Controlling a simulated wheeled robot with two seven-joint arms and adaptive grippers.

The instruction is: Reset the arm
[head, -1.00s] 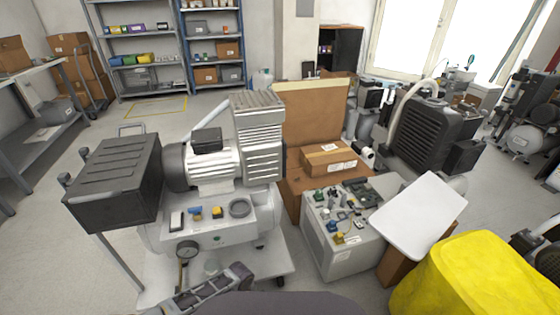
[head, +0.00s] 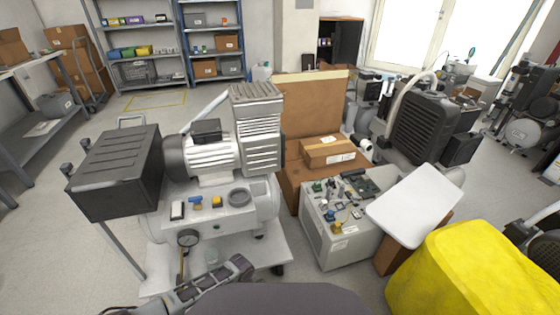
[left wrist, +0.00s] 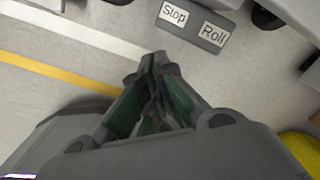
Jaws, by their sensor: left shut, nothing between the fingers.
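My left gripper (left wrist: 155,65) is shut and empty in the left wrist view, its fingertips together over bare floor. In the head view a part of my left arm (head: 205,290) shows at the bottom edge, in front of the compressor cart. The compressor (head: 215,150) stands on a white wheeled base, with a black box (head: 118,170) at its left and a pressure gauge (head: 188,238) at its front. My right gripper is in neither current view.
A grey cabinet with small parts (head: 335,235) and a white panel (head: 415,205) stand right of the compressor. A yellow covered object (head: 460,270) fills the lower right. A Stop/Roll label (left wrist: 195,22) shows in the left wrist view. Open floor (head: 50,240) lies at left.

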